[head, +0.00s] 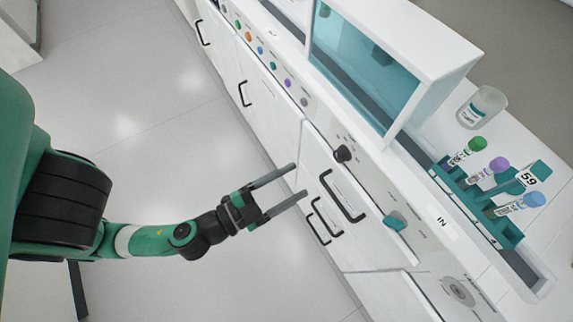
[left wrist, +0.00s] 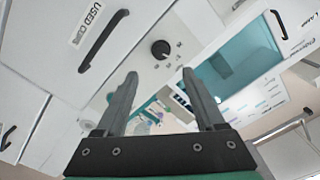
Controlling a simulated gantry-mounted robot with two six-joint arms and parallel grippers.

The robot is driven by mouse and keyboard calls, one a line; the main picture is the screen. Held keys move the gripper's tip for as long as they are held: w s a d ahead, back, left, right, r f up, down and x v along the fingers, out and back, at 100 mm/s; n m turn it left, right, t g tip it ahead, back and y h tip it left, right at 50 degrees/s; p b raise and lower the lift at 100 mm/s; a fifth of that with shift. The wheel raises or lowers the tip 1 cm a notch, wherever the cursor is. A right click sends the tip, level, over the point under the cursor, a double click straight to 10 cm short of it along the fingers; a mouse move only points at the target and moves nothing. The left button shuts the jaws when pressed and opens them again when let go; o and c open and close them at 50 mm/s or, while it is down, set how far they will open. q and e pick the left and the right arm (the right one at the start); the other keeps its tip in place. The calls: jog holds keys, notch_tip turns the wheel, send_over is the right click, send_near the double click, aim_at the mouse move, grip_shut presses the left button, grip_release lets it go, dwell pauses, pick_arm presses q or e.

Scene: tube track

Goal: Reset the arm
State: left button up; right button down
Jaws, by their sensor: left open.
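My left arm (head: 150,240) is green and black and reaches in from the left in the head view. My left gripper (head: 302,180) is open and empty, with its two grey fingers pointing right toward the white cabinet front. In the left wrist view the two fingers of my left gripper (left wrist: 155,85) stand apart with nothing between them. A black knob (left wrist: 160,50) on the cabinet shows beyond the fingertips. My right gripper is not in view.
The white cabinet (head: 270,100) has black handles (head: 343,197), a knob (head: 343,154) and coloured buttons. On top stand a teal-glass enclosure (head: 350,70), a teal rack (head: 470,190) with capped tubes, and a clear jar (head: 482,106). The floor (head: 130,90) left of the cabinet is clear.

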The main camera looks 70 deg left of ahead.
pick_arm(q)
jog(key=shift+s+r, duration=0.1)
jog(key=shift+s, duration=0.25)
dwell(0.3)
